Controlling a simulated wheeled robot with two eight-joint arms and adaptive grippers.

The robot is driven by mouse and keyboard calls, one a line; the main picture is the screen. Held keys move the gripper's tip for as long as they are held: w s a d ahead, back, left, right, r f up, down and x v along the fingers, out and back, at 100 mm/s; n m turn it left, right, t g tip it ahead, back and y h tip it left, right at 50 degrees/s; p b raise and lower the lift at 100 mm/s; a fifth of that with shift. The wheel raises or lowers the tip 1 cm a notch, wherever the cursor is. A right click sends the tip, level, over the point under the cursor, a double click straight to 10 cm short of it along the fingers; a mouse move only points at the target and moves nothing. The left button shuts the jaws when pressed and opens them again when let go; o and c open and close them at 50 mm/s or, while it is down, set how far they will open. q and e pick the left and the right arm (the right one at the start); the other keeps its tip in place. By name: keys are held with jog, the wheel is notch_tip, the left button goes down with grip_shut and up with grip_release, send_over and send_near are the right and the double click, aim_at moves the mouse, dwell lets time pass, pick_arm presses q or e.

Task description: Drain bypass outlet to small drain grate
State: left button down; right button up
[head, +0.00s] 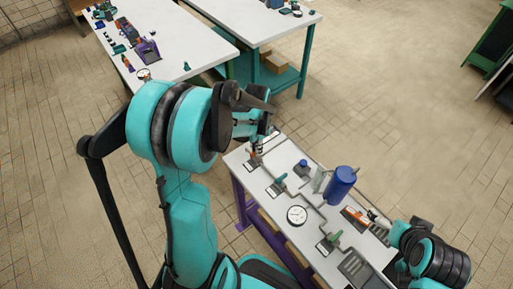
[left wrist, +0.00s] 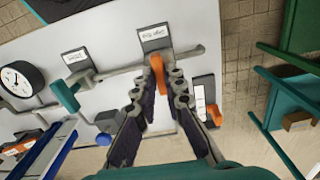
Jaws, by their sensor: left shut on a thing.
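My left gripper (head: 258,142) is over the far left end of the white bench in the head view. In the left wrist view the left gripper (left wrist: 164,88) is shut on an orange valve handle (left wrist: 157,66) on a grey pipe, below a small label plate whose text I cannot read. A dark slotted grate (head: 355,268) lies near the bench's front right end; a smaller grate is not clear to me. My right gripper (head: 379,218) is at the bench's right side, close to an orange part (head: 355,215); its jaws are too small to judge.
The bench also carries a blue tank (head: 340,185), a white dial gauge (head: 297,215) and teal (head: 280,180) and green (head: 334,238) valve handles along grey pipes. Two white tables with tools stand behind.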

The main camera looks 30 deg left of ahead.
pick_arm(q)
jog(key=c, duration=1.6)
grip_release()
notch_tip(320, 180, up, 12)
jog(key=s+d+r+n+t, duration=0.1)
jog(key=s+d+n+t, duration=0.3)
jog(key=s+d+t, duration=0.3)
jog(key=s+d, duration=0.3)
jog(key=s, duration=0.1)
jog(key=shift+n, duration=0.4)
